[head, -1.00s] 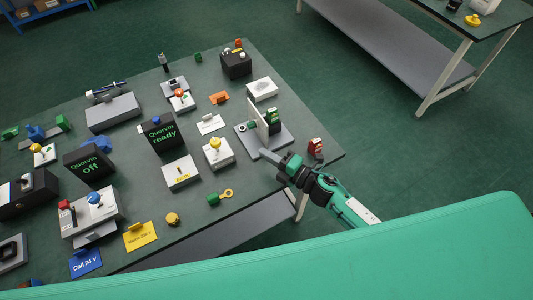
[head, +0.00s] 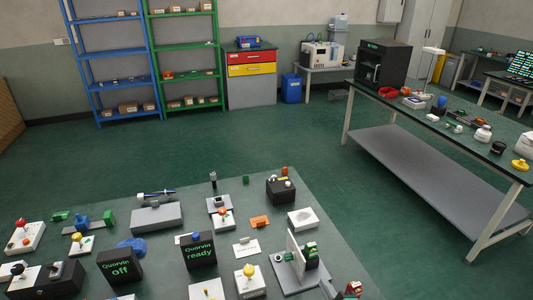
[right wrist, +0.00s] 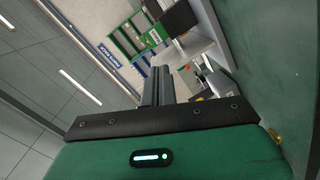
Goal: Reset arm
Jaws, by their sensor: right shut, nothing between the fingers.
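The rest of the right arm is below the head view's frame. My left gripper is not in view.
The near bench (head: 165,238) carries black signs reading "Quorvin off" (head: 121,266) and "Quorvin ready" (head: 199,250), and several switch boxes. A second bench (head: 440,133) stands right. Blue shelves (head: 90,85) and green shelves (head: 185,60) stand behind open green floor.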

